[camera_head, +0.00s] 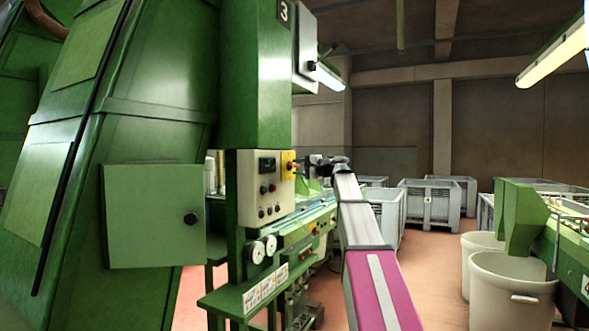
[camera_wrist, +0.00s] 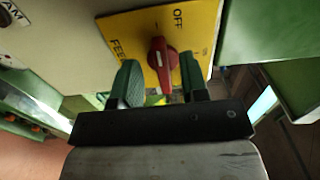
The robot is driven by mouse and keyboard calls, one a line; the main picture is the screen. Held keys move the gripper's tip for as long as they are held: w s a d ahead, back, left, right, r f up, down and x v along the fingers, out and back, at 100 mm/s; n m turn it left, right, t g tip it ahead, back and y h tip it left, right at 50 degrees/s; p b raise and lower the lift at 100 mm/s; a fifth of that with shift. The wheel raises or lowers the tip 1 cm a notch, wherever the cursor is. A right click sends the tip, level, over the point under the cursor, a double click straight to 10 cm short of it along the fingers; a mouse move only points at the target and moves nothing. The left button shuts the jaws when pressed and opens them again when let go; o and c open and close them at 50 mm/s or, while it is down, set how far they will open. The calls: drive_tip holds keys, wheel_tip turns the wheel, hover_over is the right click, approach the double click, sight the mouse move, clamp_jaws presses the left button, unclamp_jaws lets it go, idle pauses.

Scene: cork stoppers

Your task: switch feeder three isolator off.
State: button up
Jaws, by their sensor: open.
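The feeder isolator is a red rotary handle (camera_wrist: 163,62) on a yellow plate (camera_wrist: 199,25) in the wrist view. The plate reads OFF near its upper right and a partly hidden word starting FEE at its left. The handle lies roughly up and down in the picture; I cannot tell its exact setting. My gripper (camera_wrist: 160,76) is open, with one green-padded finger on each side of the handle. I cannot tell if either finger touches it. In the head view the yellow plate (camera_head: 288,163) is at the control panel's upper right, with my gripper (camera_head: 322,162) beside it.
A green door (camera_head: 150,225) is at the left. Grey crates (camera_head: 428,205) and a white bin (camera_head: 510,290) stand to the right. Floor between is clear.

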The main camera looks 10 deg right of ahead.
drive_tip(key=v, duration=0.9)
